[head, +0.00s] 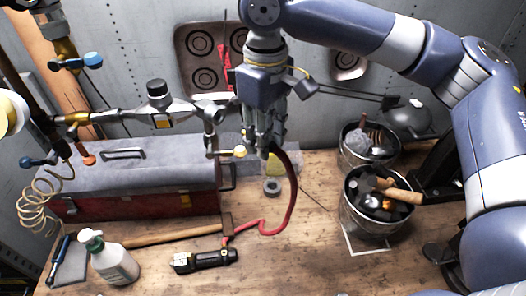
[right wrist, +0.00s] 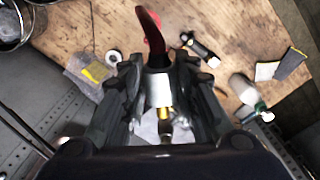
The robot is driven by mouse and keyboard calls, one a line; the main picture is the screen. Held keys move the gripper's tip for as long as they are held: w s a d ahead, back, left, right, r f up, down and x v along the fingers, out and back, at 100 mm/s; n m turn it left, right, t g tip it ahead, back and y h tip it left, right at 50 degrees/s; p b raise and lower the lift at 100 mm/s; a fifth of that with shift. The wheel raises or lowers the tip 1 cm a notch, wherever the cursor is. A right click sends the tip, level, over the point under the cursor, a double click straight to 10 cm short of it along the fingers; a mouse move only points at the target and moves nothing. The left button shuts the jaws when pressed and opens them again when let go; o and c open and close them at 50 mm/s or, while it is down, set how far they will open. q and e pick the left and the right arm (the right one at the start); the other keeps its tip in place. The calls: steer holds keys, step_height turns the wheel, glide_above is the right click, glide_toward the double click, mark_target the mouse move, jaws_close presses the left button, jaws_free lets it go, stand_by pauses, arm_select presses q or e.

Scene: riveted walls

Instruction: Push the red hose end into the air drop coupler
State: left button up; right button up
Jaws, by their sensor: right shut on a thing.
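The red hose (head: 290,195) rises from the bench in a curve to my right gripper (head: 263,145). My right gripper is shut on the hose end, a silver sleeve (right wrist: 159,88) with a brass tip (right wrist: 165,113) in the right wrist view. In the head view the fingers mostly hide this end. The air drop's pipework (head: 120,115) runs across from the left, and its brass-tipped outlet (head: 238,152), which looks like the coupler, lies just left of my right gripper. I cannot tell whether the hose end touches it. My left gripper is not in view.
A red toolbox (head: 140,205) stands beneath the pipework. A hammer (head: 180,232), a black tool (head: 205,260) and a spray bottle (head: 115,262) are in front of it. Two metal buckets (head: 370,215) stand at the right. The bench's front middle is mostly clear.

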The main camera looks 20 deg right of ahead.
steer(key=shift+s+r, duration=0.15)
steer(key=shift+r, duration=0.1)
steer(key=shift+s+d, duration=0.1)
steer(key=shift+s, duration=0.05)
steer(key=shift+w+a, duration=0.7)
steer(key=shift+w, duration=0.3)
steer(key=shift+w+a, duration=0.65)
steer(key=shift+w, duration=0.35)
steer(key=shift+w+a, duration=0.3)
steer(key=shift+w, duration=0.2)
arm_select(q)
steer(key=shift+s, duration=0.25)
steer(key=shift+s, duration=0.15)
arm_select(e)
steer(key=shift+w, duration=0.15)
steer(key=shift+w+a, duration=0.95)
steer(key=shift+w, duration=0.3)
steer(key=o, duration=1.2)
